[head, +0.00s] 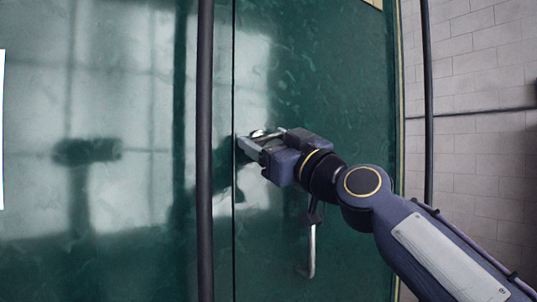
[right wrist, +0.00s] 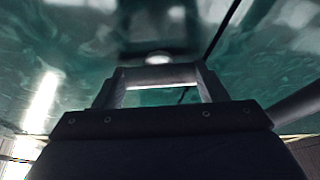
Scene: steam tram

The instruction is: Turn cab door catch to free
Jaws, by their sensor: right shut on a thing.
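The cab door catch is a small pale metal piece (head: 262,133) on the green door (head: 330,80), close to the dark vertical seam. My right gripper (head: 250,147) reaches in from the right and is shut on the catch. In the right wrist view, a grey bar (right wrist: 160,76) spans between the two fingertips, with a pale round knob (right wrist: 158,57) just beyond it. Most of the catch is hidden by the gripper in the head view, so its exact angle cannot be told. My left gripper is not in view.
A dark vertical handrail (head: 205,80) stands left of the seam. A bent metal handle (head: 312,250) hangs below my right wrist. Another dark pole (head: 427,90) stands at the right, before a pale block wall (head: 480,60). The green panel (head: 110,220) at left is clear.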

